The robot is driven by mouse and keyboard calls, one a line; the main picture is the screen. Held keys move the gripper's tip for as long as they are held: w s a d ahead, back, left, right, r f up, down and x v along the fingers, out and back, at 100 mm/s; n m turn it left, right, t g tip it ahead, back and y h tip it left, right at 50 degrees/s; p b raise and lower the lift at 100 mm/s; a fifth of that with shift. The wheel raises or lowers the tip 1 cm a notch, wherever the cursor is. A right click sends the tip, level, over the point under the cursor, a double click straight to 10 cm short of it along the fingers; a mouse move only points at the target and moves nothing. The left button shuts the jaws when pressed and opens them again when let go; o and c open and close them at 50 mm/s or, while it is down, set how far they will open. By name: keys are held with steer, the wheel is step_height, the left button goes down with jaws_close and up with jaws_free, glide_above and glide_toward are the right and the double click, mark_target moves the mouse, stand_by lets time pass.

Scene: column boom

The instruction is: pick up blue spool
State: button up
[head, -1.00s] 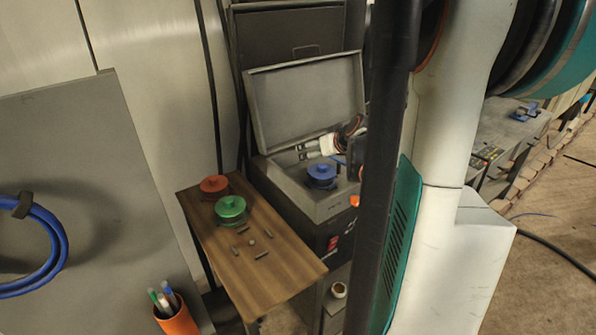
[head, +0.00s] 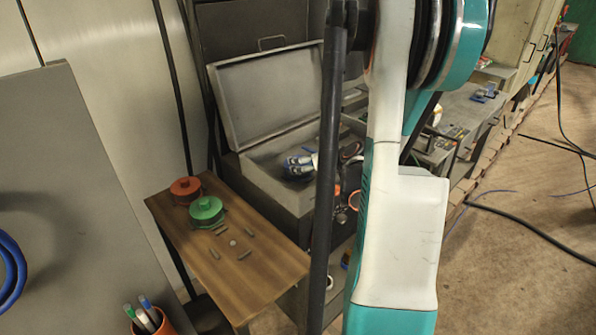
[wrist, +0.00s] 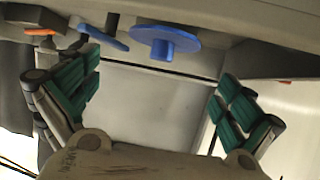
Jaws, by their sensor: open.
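The blue spool (wrist: 166,41) shows in the wrist view at the top centre, a flat disc with a hub, against a grey surface. My gripper (wrist: 160,75) is open, its teal-padded fingers spread to left and right below the spool in the picture, with nothing between them. A second blue piece (wrist: 102,36) lies left of the spool in the wrist view.
The open case has a raised lid (head: 270,90). A wooden table (head: 258,283) beside it carries a red spool (head: 186,190), a green spool (head: 207,211) and several small pegs. A grey panel (head: 70,200) and an orange pen cup (head: 160,325) are at the left.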

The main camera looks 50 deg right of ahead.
mark_target(296, 178)
steer(key=b+x, duration=0.2)
steer(key=x, duration=0.3)
steer(key=shift+w+f, duration=0.15)
steer(key=shift+w, duration=0.15)
steer(key=shift+s+a, duration=0.15)
jaws_close()
